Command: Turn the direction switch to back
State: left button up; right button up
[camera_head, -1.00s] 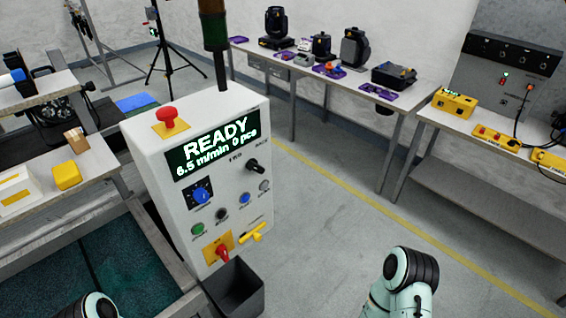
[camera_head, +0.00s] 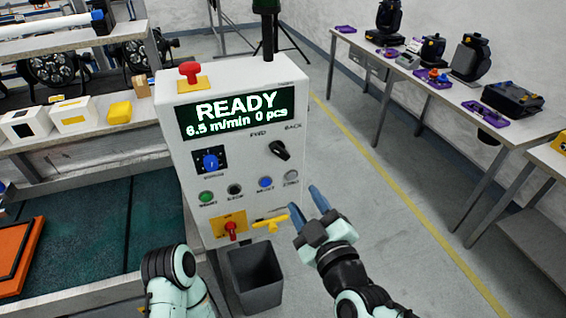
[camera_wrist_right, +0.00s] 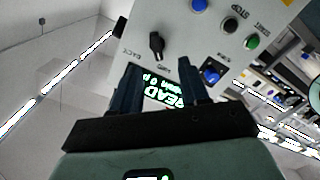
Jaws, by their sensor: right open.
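The direction switch (camera_head: 280,150) is a black knob on the upper right of the grey control panel (camera_head: 240,165), below the screen, between the labels FWD and BACK. Its handle slants from upper left to lower right and seems to point toward FWD. My right gripper (camera_head: 303,199) is open and empty, below and right of the switch, near the panel's right edge. In the right wrist view the switch (camera_wrist_right: 156,45) shows ahead of the two spread fingers (camera_wrist_right: 160,73), not touched. My left arm shows at the bottom, but its gripper is not in view.
A dark bin (camera_head: 256,280) stands below. A shelf (camera_head: 90,140) is at left; open floor lies at right.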

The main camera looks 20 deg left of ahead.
aim_at(280, 154)
jog(key=x, duration=0.4)
jog(key=r+p+x, duration=0.1)
jog(key=x, duration=0.3)
jog(key=r+p+x, duration=0.1)
jog(key=x, duration=0.4)
jog(key=shift+s+a+r, duration=0.15)
jog(key=shift+s+a, duration=0.05)
jog(key=shift+a, duration=0.15)
grip_shut()
